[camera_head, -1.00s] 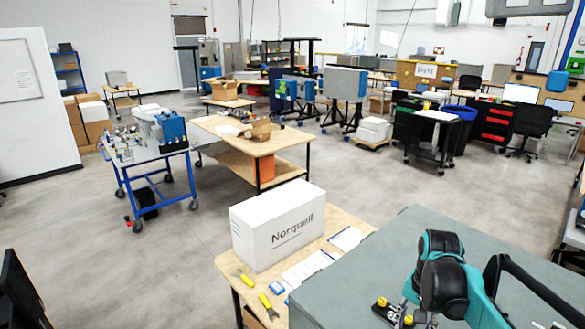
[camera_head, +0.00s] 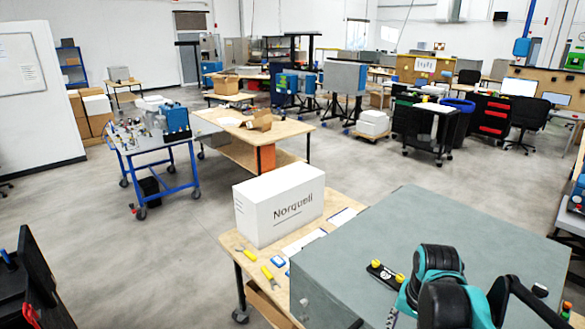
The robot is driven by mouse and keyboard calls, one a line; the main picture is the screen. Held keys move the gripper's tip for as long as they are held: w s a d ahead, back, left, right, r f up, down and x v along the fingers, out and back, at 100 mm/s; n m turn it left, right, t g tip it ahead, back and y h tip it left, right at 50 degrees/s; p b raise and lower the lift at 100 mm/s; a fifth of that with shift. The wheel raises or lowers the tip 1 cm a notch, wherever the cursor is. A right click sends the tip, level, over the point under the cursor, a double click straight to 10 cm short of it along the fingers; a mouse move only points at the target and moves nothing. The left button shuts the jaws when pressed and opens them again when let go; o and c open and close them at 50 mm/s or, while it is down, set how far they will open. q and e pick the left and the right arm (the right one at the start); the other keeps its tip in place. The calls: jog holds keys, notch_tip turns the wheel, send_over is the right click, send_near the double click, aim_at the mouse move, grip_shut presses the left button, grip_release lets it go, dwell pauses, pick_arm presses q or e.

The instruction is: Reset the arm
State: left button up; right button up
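One of my teal and black arms (camera_head: 437,285) shows at the lower right, over the grey top of a large cabinet or bench (camera_head: 400,225). Its gripper is not visible. A small black part with yellow knobs (camera_head: 386,272) lies on the grey top just left of the arm. My other arm and both grippers are out of the picture.
A white box marked Norquell (camera_head: 278,205) stands on a wooden table (camera_head: 228,240) with yellow-handled tools (camera_head: 268,274) and papers. A blue cart (camera_head: 168,170) with parts stands at the left. Another wooden table (camera_head: 260,133) is behind. Open floor lies between.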

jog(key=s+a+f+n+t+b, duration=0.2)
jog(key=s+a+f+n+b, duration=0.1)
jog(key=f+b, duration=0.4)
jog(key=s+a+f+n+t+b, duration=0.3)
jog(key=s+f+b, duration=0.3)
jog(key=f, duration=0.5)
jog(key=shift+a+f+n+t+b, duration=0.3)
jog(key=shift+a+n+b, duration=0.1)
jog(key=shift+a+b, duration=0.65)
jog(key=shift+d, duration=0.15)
